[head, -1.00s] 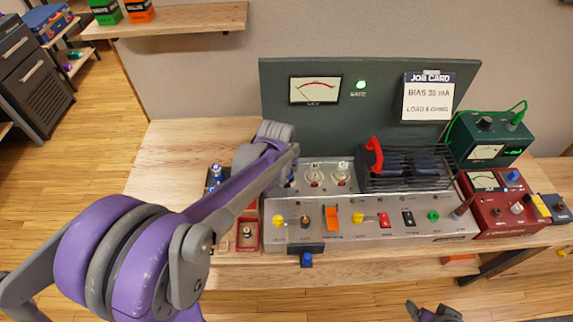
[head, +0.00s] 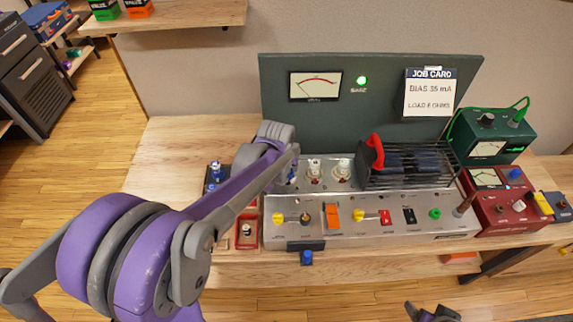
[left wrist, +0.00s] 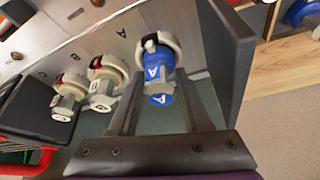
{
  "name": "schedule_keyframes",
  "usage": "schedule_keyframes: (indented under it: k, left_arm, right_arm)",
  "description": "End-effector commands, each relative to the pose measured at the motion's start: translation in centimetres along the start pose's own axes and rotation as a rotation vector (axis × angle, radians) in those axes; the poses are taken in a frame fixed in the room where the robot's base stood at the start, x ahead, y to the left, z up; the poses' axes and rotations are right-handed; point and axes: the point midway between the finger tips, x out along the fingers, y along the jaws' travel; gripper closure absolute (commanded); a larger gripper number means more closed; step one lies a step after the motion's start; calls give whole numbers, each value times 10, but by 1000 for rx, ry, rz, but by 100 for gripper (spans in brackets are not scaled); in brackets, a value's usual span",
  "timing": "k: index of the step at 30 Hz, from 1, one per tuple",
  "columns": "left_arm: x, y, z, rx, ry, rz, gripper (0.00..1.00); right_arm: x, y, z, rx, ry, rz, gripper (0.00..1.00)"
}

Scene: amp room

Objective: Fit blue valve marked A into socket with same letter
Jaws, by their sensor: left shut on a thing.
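The blue valve marked A (left wrist: 160,78) sits between the fingers of my left gripper (left wrist: 165,110), which is shut on it. Its far end is at a pale ring socket (left wrist: 166,40) on the metal chassis; I cannot tell how deep it sits. In the head view the valve (head: 292,176) is mostly hidden by my left arm. Two pale sockets with lettered pieces, one (left wrist: 106,84) and another (left wrist: 72,93), stand beside it in a row. My right gripper (head: 432,313) is at the bottom edge of the head view, away from the bench; its jaws are unclear.
The chassis (head: 365,229) carries several switches along its front. A red-handled black cage (head: 405,167) stands right of the sockets. Another blue valve (head: 215,172) stands in a rack at left. A red tray (head: 247,242) is by the chassis. The wooden bench (head: 165,150) is clear at back left.

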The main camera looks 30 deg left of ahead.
Motion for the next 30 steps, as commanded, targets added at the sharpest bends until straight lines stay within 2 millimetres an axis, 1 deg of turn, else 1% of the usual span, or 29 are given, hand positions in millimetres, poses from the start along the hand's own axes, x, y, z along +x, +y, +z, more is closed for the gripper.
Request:
schedule_keyframes:
  k: [19,20,21,25,30]
  left_arm:
    - [9,0,4,0,0,0,100]
    - [9,0,4,0,0,0,48]
    - [9,0,4,0,0,0,40]
    - [9,0,4,0,0,0,17]
    - [9,0,4,0,0,0,16]
  right_arm:
    - [7,0,6,0,-4,0,26]
    - [6,0,6,0,-4,0,26]
    - [6,0,6,0,-4,0,26]
    - [6,0,5,0,-4,0,26]
    - [6,0,5,0,-4,0,26]
